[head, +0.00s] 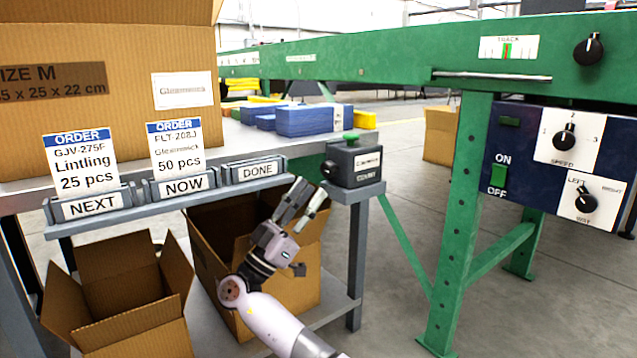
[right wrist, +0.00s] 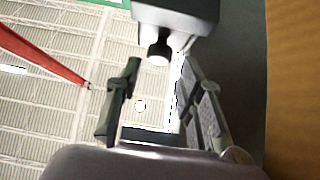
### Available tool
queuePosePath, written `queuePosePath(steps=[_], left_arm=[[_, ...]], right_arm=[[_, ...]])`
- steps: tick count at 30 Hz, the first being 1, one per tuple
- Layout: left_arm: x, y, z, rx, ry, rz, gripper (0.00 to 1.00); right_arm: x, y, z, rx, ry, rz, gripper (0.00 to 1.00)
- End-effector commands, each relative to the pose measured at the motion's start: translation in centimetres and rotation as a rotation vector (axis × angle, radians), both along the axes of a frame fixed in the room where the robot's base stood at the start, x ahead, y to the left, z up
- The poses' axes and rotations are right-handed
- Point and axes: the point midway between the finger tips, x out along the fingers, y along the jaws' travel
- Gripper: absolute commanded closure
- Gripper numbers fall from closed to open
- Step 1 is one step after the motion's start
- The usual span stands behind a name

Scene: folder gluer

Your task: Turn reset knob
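A dark grey counter box (head: 354,163) with a green button on top and a white label on its front stands on the corner of the grey table. A dark round knob (head: 328,169) sticks out of its left side. In the right wrist view the box (right wrist: 176,18) is at the top, and its knob (right wrist: 158,52) shows between the fingertips. My right gripper (head: 306,196) is open and empty, below and left of the box, pointing up toward the knob. The fingers look apart from the knob. My left gripper is not in view.
Card holders NEXT, NOW and DONE (head: 254,170) line the table edge to the left. Open cardboard boxes (head: 120,290) stand below, one around my right arm. The green machine frame (head: 458,220) with its dark control panel (head: 515,142) stands to the right. Blue cartons (head: 310,120) lie behind.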

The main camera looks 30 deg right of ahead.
Motion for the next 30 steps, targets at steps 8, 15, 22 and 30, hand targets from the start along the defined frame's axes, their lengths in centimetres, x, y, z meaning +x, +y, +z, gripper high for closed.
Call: queuePosePath(steps=[8, 15, 22, 30], left_arm=[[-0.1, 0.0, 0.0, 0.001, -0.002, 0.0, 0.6], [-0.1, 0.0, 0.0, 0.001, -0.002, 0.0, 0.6], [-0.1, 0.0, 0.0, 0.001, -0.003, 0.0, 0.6], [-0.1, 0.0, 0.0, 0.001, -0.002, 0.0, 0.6]], right_arm=[[-0.2, 4.0, -4.0, 0.001, 0.001, 0.001, 0.65], [-0.3, 5.2, -5.2, 0.001, 0.0, 0.0, 0.65], [-0.3, 5.3, -5.3, 0.001, -0.001, 0.0, 0.65], [-0.3, 5.2, -5.2, 0.001, -0.001, 0.0, 0.65]])
